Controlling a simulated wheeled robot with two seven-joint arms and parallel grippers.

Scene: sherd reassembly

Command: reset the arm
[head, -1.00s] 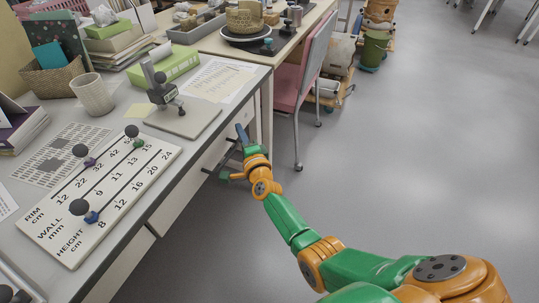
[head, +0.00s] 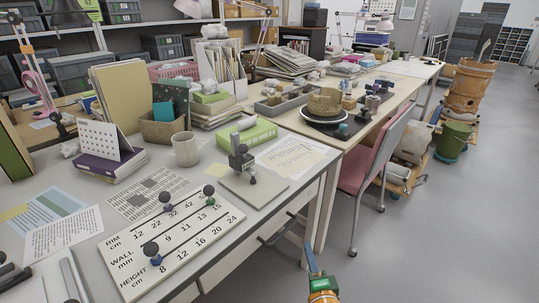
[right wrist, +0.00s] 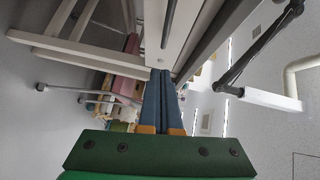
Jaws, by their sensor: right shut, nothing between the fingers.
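My right gripper (head: 311,260) shows at the bottom of the head view, in front of the table's front edge and off the tabletop. In the right wrist view its two blue fingers (right wrist: 162,100) lie together, with nothing between them. Most of my right arm is out of the head view. My left gripper is not in either view.
The near table holds a white board (head: 175,240) with several knobs, a small stand (head: 243,160), a mug (head: 186,150) and a green box (head: 246,133). A pink chair (head: 364,170) stands right of the gripper. Open floor (head: 455,230) lies further right.

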